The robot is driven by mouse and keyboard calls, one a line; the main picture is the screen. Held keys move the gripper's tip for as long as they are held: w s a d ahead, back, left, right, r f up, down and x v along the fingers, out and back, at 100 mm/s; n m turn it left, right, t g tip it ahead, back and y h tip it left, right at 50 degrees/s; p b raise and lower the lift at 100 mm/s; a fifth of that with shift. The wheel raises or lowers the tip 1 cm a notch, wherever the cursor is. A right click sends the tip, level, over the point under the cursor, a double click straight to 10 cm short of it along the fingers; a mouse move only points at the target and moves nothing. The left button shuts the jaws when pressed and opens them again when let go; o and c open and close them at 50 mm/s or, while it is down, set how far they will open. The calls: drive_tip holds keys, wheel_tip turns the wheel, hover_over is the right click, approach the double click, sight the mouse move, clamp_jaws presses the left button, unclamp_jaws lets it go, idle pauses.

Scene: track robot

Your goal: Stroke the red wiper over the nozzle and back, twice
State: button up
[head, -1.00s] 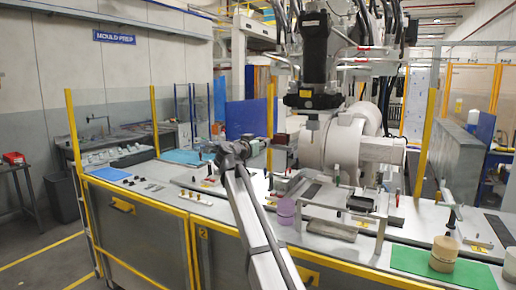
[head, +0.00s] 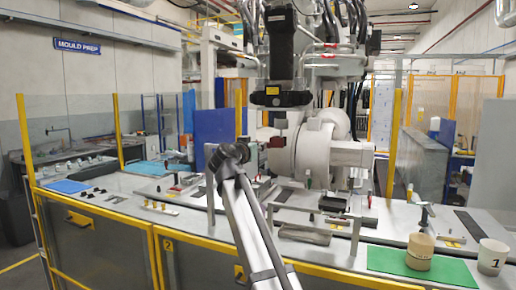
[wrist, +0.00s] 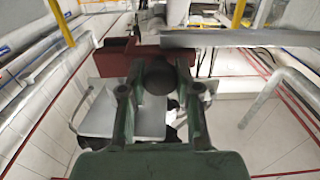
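The red wiper (head: 277,142) shows in front of the left end of the white machine barrel (head: 313,152). In the wrist view the red wiper (wrist: 112,60) lies crosswise just beyond my green fingers. My gripper (wrist: 160,88) appears closed around a dark round part below the red block, apparently the wiper's handle. In the head view my gripper (head: 257,147) is small and partly hidden by my arm. A grey metal part (wrist: 235,38) lies beside the wiper at upper right in the wrist view. I cannot clearly make out the nozzle or whether the wiper touches it.
A robot unit (head: 280,97) hangs just above the wiper. A grey tray (head: 305,235) lies on the bench below. Yellow posts (head: 393,145) and rails border the bench.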

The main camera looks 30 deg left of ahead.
drive_tip(key=o, duration=0.4)
drive_tip(key=shift+w+d, duration=0.1)
drive_tip(key=shift+d, duration=0.25)
drive_tip(key=shift+a, duration=0.1)
drive_tip(key=s, duration=0.8)
drive_tip(key=s+d, duration=0.1)
drive_tip(key=s, duration=0.3)
drive_tip(key=shift+r, duration=0.1)
